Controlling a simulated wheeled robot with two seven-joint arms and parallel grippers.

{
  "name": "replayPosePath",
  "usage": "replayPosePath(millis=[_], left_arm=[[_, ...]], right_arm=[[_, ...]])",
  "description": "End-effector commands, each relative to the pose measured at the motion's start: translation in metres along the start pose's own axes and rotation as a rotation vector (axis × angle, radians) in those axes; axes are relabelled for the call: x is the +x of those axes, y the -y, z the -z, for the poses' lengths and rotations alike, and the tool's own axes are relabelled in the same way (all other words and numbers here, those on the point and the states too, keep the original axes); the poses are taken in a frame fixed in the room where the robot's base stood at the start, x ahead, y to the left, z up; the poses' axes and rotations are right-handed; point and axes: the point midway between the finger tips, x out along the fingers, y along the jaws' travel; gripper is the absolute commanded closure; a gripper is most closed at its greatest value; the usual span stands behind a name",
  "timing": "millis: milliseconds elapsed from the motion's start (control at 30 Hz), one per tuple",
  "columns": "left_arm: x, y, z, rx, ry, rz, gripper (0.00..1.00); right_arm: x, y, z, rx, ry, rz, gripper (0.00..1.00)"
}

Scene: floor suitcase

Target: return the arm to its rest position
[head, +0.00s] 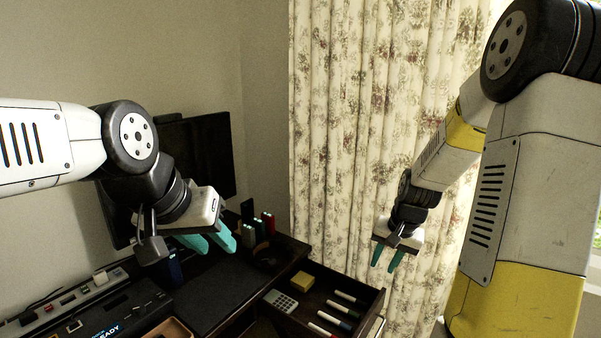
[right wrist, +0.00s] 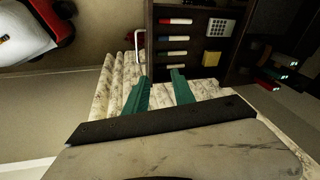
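My right gripper (head: 383,268) hangs in front of the floral curtain, to the right of the open drawer, with its teal fingers pointing down. In the right wrist view its two fingers (right wrist: 160,73) stand apart with nothing between them. My left gripper (head: 216,250) is above the desk at the left, its teal fingers apart and with no object seen between them. My right arm (head: 500,190) comes down from the upper right and is bent.
An open drawer (head: 372,302) holds several markers, a calculator (head: 280,301) and a yellow block (head: 302,279). The dark desk (head: 285,247) bears a monitor (head: 209,150), small upright items and a power strip (head: 75,297). The curtain (head: 340,130) hangs close behind my right gripper.

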Motion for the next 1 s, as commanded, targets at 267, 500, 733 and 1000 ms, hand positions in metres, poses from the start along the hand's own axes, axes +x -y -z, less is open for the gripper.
replayPosePath(millis=[267,500,733,1000], left_arm=[[0.000,0.000,0.000,0.000,0.000,0.000,0.64],[0.000,0.000,0.000,0.000,0.000,0.000,0.64],[0.000,0.000,0.000,0.000,0.000,0.000,0.64],[0.000,0.000,0.000,0.000,0.000,0.000,0.64]], right_arm=[[-0.123,0.039,-0.049,-0.189,-0.119,0.043,0.69],[-0.194,0.050,-0.112,-0.335,-0.210,0.090,0.69],[-0.223,0.048,-0.154,-0.420,-0.262,0.122,0.69],[-0.227,0.047,-0.163,-0.437,-0.269,0.128,0.69]])
